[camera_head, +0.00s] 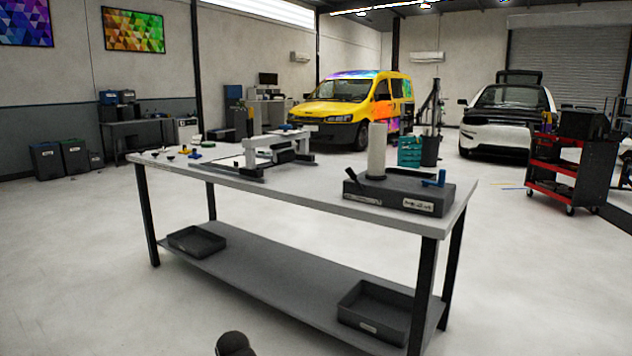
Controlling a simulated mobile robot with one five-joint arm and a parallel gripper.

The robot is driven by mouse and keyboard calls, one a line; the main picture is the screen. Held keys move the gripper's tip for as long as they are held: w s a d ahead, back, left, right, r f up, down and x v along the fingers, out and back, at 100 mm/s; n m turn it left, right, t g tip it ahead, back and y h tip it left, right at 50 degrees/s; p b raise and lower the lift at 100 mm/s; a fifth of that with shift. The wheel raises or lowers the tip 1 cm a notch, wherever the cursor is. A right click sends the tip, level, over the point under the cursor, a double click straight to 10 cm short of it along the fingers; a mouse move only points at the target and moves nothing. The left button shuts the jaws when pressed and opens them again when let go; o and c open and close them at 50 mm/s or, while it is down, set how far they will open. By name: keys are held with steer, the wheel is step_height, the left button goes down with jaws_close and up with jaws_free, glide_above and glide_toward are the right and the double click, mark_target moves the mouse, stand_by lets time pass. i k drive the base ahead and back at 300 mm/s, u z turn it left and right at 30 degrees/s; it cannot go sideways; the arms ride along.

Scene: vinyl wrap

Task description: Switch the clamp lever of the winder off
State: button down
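The winder (398,192) is a dark grey box near the right end of the workbench. A white upright roll (376,152) stands on its left part. A blue lever (436,179) sits on top at its right end, with a short arm pointing left and an upturned part at the right. The lever is small here, and I cannot tell its on or off setting. Pale labels show on the winder's front, too small to read. My gripper's fingers are not in view. Only a dark rounded piece, probably of my arm, shows at the bottom edge, well apart from the winder.
The grey workbench (300,193) stands across the middle, with a white-and-grey frame device (272,150) and small tools at its left. Two dark trays (372,312) lie on its lower shelf. A red cart (572,170) stands at right. Floor in front is clear.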

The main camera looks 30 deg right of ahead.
mark_target(349, 170)
steer(key=u, duration=0.05)
steer(key=i, duration=1.45)
steer(key=u, duration=0.15)
